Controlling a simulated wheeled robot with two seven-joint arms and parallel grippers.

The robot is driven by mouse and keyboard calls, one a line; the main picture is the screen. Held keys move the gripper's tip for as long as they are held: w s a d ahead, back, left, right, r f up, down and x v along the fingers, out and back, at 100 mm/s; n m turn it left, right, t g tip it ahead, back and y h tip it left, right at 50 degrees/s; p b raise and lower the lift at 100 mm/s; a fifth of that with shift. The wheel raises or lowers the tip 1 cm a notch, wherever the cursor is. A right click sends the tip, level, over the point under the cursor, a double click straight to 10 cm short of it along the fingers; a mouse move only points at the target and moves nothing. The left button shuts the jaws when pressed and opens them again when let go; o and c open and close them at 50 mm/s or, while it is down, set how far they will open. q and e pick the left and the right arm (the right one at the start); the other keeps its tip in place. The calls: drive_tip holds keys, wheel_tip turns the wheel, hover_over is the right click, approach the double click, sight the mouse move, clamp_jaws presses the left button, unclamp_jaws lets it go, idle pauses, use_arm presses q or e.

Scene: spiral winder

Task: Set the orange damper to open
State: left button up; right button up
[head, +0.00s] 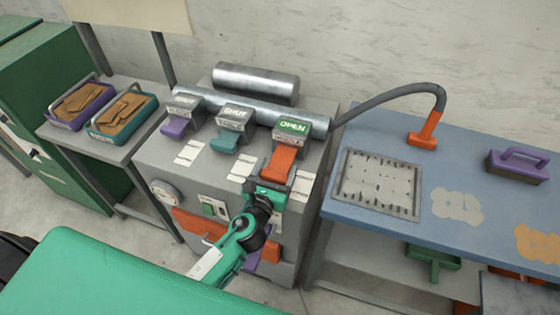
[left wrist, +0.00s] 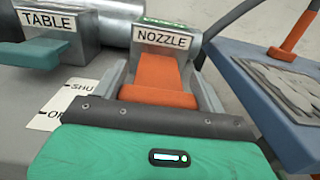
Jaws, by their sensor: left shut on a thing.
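The orange damper (head: 280,160) is the rightmost of three on top of the grey machine, and its slide is pulled out toward the front. The sign above it reads OPEN in green. In the left wrist view the orange damper (left wrist: 158,75) sits under a NOZZLE label, between my grey fingers. My left gripper (head: 273,186) is shut on the damper's orange handle at its front end. The gripper body hides part of the handle's near side. My right gripper is in neither view.
A teal damper (head: 224,143) and a purple damper (head: 174,126) stand to the left, both with SHUT-like signs. A hose with an orange nozzle (head: 424,129) hangs over the blue bench (head: 380,130). Two trays stand on the left shelf.

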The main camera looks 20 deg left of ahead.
use_arm(q)
drive_tip(key=shift+s+f, duration=0.1)
drive_tip(key=shift+f, duration=0.1)
drive_tip(key=o, duration=1.4)
drive_tip(key=shift+s+r, duration=0.1)
drive_tip(key=shift+s, duration=0.05)
drive_tip(key=shift+r, duration=0.1)
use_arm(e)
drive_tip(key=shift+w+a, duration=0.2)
use_arm(q)
drive_tip(key=shift+s, duration=0.4)
drive_tip(key=s+b, duration=0.3)
drive_tip(key=s, duration=1)
drive_tip(key=shift+a, duration=0.25)
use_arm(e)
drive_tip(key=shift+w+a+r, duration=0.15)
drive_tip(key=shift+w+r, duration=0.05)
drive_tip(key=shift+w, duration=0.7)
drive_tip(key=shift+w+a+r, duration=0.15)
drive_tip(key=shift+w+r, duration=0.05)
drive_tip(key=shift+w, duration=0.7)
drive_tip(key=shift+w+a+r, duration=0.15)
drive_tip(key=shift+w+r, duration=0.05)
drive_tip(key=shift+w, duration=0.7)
